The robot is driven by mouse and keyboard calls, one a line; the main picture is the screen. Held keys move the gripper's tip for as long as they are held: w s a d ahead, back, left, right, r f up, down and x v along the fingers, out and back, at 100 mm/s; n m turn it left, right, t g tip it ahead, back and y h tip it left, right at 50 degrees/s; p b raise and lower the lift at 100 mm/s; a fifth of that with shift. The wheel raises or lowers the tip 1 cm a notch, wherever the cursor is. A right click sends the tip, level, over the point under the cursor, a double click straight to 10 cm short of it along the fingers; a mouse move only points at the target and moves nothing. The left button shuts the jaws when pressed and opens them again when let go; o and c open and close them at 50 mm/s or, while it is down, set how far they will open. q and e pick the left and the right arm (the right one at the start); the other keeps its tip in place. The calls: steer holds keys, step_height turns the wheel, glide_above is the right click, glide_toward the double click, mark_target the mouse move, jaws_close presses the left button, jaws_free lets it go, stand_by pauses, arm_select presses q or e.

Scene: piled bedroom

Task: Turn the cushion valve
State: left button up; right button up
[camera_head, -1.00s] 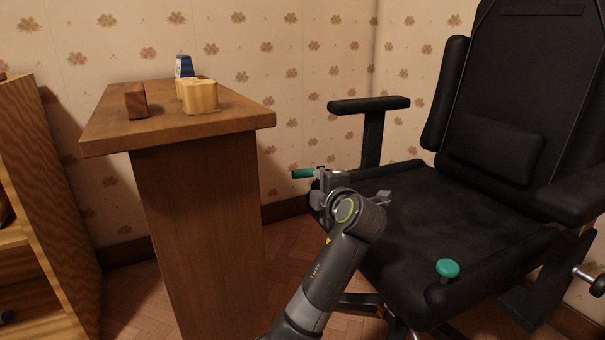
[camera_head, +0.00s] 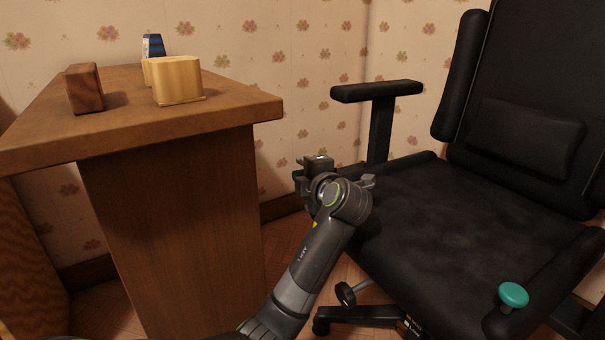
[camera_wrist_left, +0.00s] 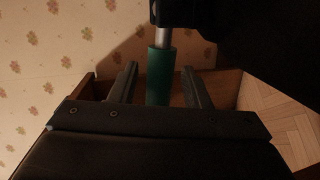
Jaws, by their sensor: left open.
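A black office chair (camera_head: 450,210) stands at the right. A teal cylindrical grip on a metal stem (camera_wrist_left: 159,75) projects from its side; in the head view only a sliver shows behind my left gripper (camera_head: 312,168). My left gripper is open. In the left wrist view its fingers (camera_wrist_left: 160,88) stand on either side of the teal grip, with gaps showing. A round teal knob (camera_head: 513,295) sits at the front right of the seat. I cannot tell for certain which teal part is the cushion valve. My right gripper is not in view.
A wooden table (camera_head: 180,125) stands left of the chair, with a dark block (camera_head: 84,88) and a pale wooden block (camera_head: 177,80) on it. A dark lever knob (camera_head: 346,293) is under the seat. The chair's armrest (camera_head: 376,91) rises just beyond my left gripper.

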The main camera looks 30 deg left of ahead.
arm_select(q)
steer(key=shift+d, duration=0.1)
steer(key=shift+c, duration=0.3)
jaws_close()
